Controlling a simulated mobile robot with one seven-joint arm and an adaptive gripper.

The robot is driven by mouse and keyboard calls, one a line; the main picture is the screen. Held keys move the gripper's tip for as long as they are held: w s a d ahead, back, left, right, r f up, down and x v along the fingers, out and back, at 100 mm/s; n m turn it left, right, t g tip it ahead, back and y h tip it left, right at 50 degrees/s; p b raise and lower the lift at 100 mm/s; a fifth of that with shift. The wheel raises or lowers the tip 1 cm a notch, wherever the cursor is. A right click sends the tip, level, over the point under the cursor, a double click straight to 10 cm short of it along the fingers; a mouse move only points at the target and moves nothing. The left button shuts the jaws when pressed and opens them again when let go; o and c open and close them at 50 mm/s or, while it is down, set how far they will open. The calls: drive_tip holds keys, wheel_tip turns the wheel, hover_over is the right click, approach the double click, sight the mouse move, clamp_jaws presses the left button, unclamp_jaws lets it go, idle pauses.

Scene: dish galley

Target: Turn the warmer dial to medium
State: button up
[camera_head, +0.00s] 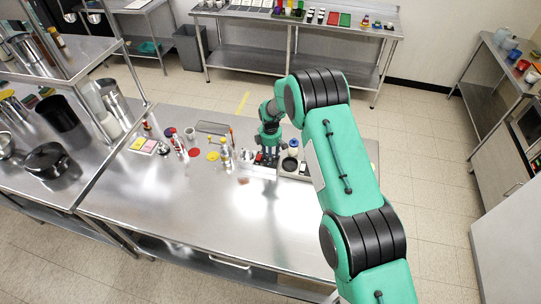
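My green arm reaches over the steel counter (215,225) from the right. My gripper (268,158) points down at the counter's far side, among small items. It is too small to tell whether it is open or shut. Just right of it is a low unit with a dark round top (289,164), which may be the warmer; I cannot be sure. No dial can be made out. The gripper and arm hide part of that area.
Small bottles and jars (225,152) and red and yellow discs (212,156) stand left of my gripper. A shelf rack (110,80) rises at the left. The counter's front is clear. A back table (270,20) holds several coloured items.

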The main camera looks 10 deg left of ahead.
idle(0.3)
clamp_jaws()
